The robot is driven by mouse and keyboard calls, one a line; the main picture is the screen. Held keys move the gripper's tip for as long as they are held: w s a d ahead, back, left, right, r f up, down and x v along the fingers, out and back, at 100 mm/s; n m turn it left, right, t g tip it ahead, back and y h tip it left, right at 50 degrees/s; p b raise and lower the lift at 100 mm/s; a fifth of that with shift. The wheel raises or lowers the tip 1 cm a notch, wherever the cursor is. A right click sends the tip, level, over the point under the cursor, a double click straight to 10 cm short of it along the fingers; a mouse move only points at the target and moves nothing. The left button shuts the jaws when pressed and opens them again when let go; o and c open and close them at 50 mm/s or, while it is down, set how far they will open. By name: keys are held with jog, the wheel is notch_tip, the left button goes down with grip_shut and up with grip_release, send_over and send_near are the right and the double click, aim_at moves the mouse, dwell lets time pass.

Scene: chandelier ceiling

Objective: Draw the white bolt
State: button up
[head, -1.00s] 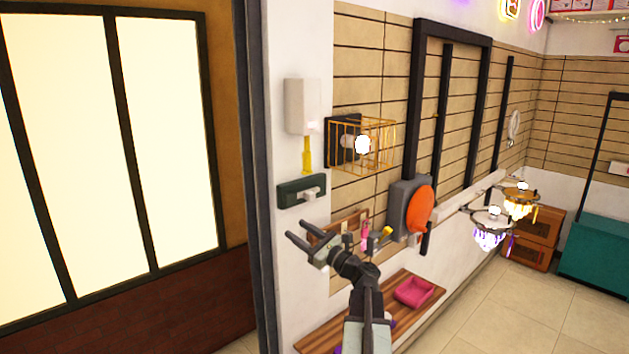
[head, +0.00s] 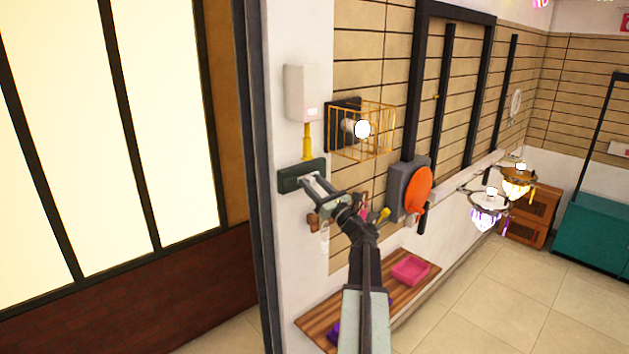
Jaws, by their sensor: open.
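The white bolt sits on a dark green plate (head: 289,182) on the white wall, below a white box with a yellow stem. My gripper (head: 315,184) is open, with its fingers reaching up and left to the right part of that plate. The fingers cover the spot where the bolt is, so the bolt is mostly hidden. I cannot tell whether the fingers touch it or stand on both sides of it.
The white box (head: 302,93) and its yellow stem (head: 307,142) are just above the plate. A yellow wire cage with a lamp (head: 362,130) and an orange disc (head: 418,191) are to the right. A wooden shelf (head: 325,325) with a pink tray (head: 411,270) is below.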

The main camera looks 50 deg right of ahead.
grip_shut()
dwell(1.4)
